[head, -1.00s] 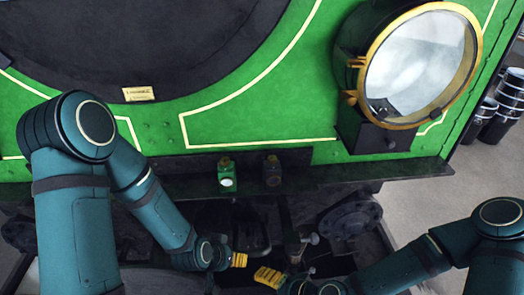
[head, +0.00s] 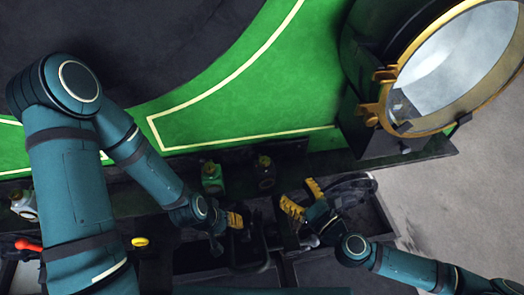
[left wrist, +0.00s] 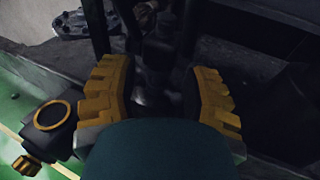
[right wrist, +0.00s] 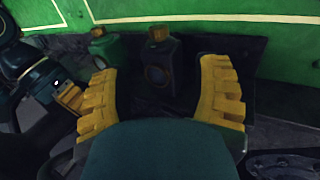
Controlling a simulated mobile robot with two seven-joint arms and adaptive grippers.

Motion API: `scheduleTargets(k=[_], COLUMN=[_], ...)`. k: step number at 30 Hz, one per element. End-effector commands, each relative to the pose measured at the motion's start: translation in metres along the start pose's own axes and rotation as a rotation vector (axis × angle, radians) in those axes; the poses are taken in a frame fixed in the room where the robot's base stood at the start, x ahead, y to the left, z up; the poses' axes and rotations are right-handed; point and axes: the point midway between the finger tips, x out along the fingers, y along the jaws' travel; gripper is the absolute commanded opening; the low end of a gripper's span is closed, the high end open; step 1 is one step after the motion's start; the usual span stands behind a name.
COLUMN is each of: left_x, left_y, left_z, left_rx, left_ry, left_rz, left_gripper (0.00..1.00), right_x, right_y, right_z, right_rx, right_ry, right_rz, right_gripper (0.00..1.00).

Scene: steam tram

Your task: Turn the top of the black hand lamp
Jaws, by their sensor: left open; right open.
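The black hand lamp (head: 264,173) stands upright on the ledge below the green tram front, with a brass top. A green hand lamp (head: 212,178) stands to its left. My right gripper (head: 303,198) is open and empty, to the right of and nearer than the black lamp. In the right wrist view the black lamp (right wrist: 160,65) shows ahead between the open fingers, apart from them, with the green lamp (right wrist: 105,46) beside it. My left gripper (head: 236,220) is open, low in front of the lamps. The left wrist view shows its spread fingers (left wrist: 160,92) with nothing clearly held.
A large brass-rimmed headlamp (head: 450,70) juts out at the upper right. Dark buffer-beam parts lie below the ledge. At the lower left are a white lamp (head: 24,205), a red-handled thing (head: 28,245) and a yellow thing (head: 140,242). Grey floor (head: 470,190) is clear at the right.

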Motion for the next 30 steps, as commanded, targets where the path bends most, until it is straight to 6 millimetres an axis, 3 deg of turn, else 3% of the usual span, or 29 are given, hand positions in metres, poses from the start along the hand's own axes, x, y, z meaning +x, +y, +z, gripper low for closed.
scheduleTargets(k=[8,21,30], left_x=[0.011,-0.008,-0.012], left_y=[-0.004,0.003,0.004], left_z=[0.001,-0.001,-0.002], left_rx=[0.001,0.001,0.001], left_ry=[0.001,0.001,0.001], left_rz=[-0.002,0.001,0.002], left_gripper=[0.47,0.47,0.47], right_x=[0.029,0.107,0.134], right_y=[0.002,0.002,0.001], right_z=[-0.002,0.0,-0.001], right_rx=[-0.004,-0.002,-0.002], right_ry=[-0.001,0.001,0.002], right_rz=[0.006,0.005,0.002], right_gripper=[0.63,0.63,0.63])
